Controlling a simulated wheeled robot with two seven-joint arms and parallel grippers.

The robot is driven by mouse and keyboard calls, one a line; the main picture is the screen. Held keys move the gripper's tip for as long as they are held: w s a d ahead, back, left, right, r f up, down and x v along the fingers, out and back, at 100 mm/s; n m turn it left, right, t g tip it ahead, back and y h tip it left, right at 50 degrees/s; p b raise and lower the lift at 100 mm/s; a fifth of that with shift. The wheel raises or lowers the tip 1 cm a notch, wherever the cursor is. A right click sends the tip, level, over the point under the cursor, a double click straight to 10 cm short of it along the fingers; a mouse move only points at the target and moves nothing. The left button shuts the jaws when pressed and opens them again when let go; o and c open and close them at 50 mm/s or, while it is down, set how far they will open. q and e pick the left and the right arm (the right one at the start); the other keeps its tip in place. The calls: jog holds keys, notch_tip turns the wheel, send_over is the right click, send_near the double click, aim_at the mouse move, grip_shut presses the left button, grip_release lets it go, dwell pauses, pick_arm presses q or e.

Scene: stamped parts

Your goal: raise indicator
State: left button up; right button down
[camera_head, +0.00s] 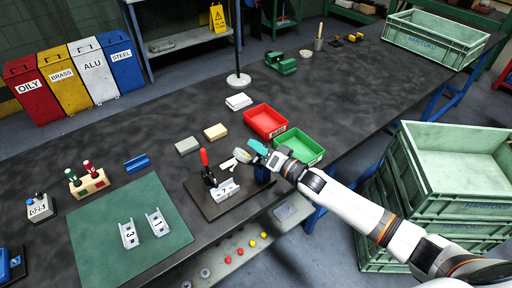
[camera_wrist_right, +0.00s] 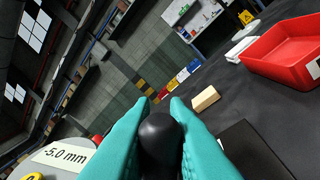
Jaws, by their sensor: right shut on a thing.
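My right gripper (camera_head: 256,147) has teal fingers and is over the dark fixture plate (camera_head: 204,207). In the right wrist view, the fingers (camera_wrist_right: 165,115) are shut on a black rounded knob (camera_wrist_right: 160,140). A pale round dial (camera_wrist_right: 50,163) with a "-5.0 mm" label and a bit of yellow shows at the lower left there. In the head view a small pale and yellow round piece (camera_head: 241,155) sits beside the fingertips. A metal part marked 7 (camera_head: 225,190) sits in the fixture beside a red-handled clamp (camera_head: 204,158). My left gripper is not in view.
A red bin (camera_head: 265,121) and a green bin (camera_head: 312,147) stand close behind the gripper. Light blocks (camera_head: 215,131) lie to the left. Parts marked 3 (camera_head: 129,235) and 1 (camera_head: 157,223) lie on a green mat (camera_head: 95,245). A thin post on a round base (camera_head: 238,80) stands farther back.

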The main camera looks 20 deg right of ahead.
jog(key=m, duration=0.1)
jog(key=d+m, duration=0.1)
jog(key=shift+w+d+f+m+b, duration=0.15)
jog(key=shift+w+d+m+b, duration=0.1)
jog(key=shift+m+b, duration=0.1)
jog(key=shift+w+d+f+m+t+b, duration=0.2)
jog(key=shift+d+m+t+b, duration=0.35)
jog(key=shift+m, duration=0.6)
jog(key=shift+w+d+f+m+t+b, duration=0.2)
jog(key=shift+d+m+b, duration=0.25)
jog(key=shift+m+b, duration=0.5)
jog(key=shift+m, duration=0.35)
jog(key=c, duration=1.4)
grip_release()
jog(key=shift+d, duration=0.1)
jog(key=v, duration=1.2)
jog(key=shift+b, duration=0.45)
jog(key=shift+r, duration=0.1)
